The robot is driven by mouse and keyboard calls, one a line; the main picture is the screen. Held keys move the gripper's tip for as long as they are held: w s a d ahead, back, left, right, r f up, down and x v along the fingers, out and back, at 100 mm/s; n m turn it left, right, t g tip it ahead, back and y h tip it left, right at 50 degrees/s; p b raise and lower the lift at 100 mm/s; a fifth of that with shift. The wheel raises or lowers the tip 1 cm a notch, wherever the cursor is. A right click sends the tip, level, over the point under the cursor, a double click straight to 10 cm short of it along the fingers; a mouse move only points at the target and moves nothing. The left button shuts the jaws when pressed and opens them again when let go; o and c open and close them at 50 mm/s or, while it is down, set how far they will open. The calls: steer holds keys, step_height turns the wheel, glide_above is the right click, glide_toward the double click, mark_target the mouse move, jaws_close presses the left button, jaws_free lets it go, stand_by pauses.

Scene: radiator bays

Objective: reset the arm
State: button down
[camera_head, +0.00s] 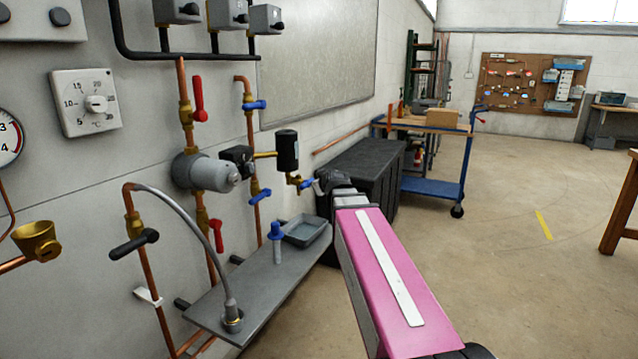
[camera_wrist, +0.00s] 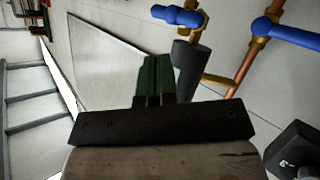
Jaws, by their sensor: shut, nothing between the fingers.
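My arm, with a pink link, reaches toward the pipework on the left wall. My gripper (camera_head: 320,186) is at its far end, close to the small blue-handled valve (camera_head: 306,184) below a black cylinder (camera_head: 287,150). Whether it touches that valve cannot be told. In the wrist view my gripper (camera_wrist: 156,62) shows dark fingers together with nothing between them. A blue valve handle (camera_wrist: 178,16) and a dark cylinder (camera_wrist: 190,62) appear just beyond and to the right of the fingers.
A grey shelf (camera_head: 232,300) below holds a grey tray (camera_head: 306,230) and a blue-topped tool (camera_head: 276,243). A black chest (camera_head: 365,170) stands behind my gripper. A blue trolley (camera_head: 436,187) is farther back. Open floor (camera_head: 520,250) lies to the right.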

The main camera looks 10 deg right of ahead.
steer(key=s+f+m+g, duration=0.2)
steer(key=s+f+g, duration=0.5)
steer(key=s+f, duration=0.5)
steer(key=s+f+m+g+h, duration=0.1)
steer(key=s+f+m+g, duration=0.2)
steer(key=s+f, duration=0.9)
step_height(320, 180, down, 9)
steer(key=g, duration=0.3)
steer(key=shift+a+m+g, duration=0.25)
steer(key=shift+m+g, duration=0.05)
steer(key=shift+g, duration=0.1)
